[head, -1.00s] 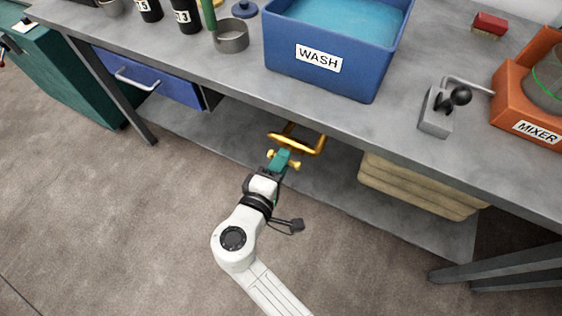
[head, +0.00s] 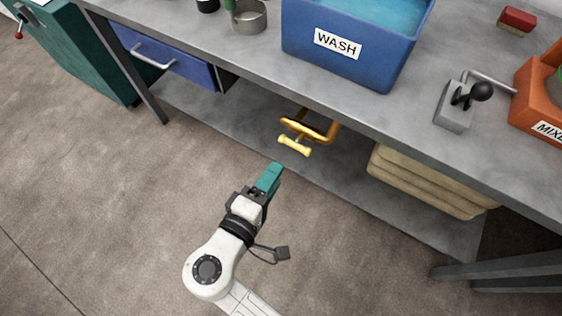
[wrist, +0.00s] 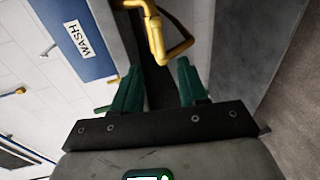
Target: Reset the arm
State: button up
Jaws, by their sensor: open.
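My gripper (head: 272,174) has green fingers and is at the end of my white arm, low over the floor in front of the bench. It is open and empty in the wrist view (wrist: 158,82), with a clear gap between the two fingers. A yellow T-shaped handle (head: 294,146) on a bent yellow pipe sticks out below the bench top. The gripper is apart from it, nearer to me. In the wrist view the yellow pipe (wrist: 156,42) shows beyond the fingertips.
The grey bench (head: 275,85) carries a blue WASH tub (head: 365,66), a metal cup (head: 249,17), a lever on a grey block (head: 455,117) and an orange mixer (head: 540,100). Beige folded stacks (head: 425,180) lie on the lower shelf. A blue drawer (head: 165,58) hangs at left. The floor around my arm is clear.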

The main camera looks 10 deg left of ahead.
jog(key=shift+s+a+r, duration=0.15)
jog(key=shift+s+a, duration=0.1)
jog(key=shift+s, duration=0.4)
jog(key=d+f+m+g+h+p, duration=0.1)
jog(key=d+f+m+g, duration=0.3)
jog(key=d, duration=0.8)
jog(key=d+f+m+g+h+p, duration=0.15)
jog(key=d+m+g, duration=0.35)
jog(key=d, duration=0.6)
jog(key=s+d+m+g+y+p, duration=0.2)
jog(key=s+d+m+g+y, duration=0.3)
jog(key=s+d, duration=0.6)
jog(key=s+m+y, duration=0.1)
jog(key=s+y, duration=0.1)
jog(key=s, duration=0.1)
jog(key=shift+s+d+p, duration=0.15)
jog(key=shift+d+p, duration=0.15)
jog(key=shift+p, duration=0.05)
jog(key=shift+r, duration=0.1)
dwell(3.2)
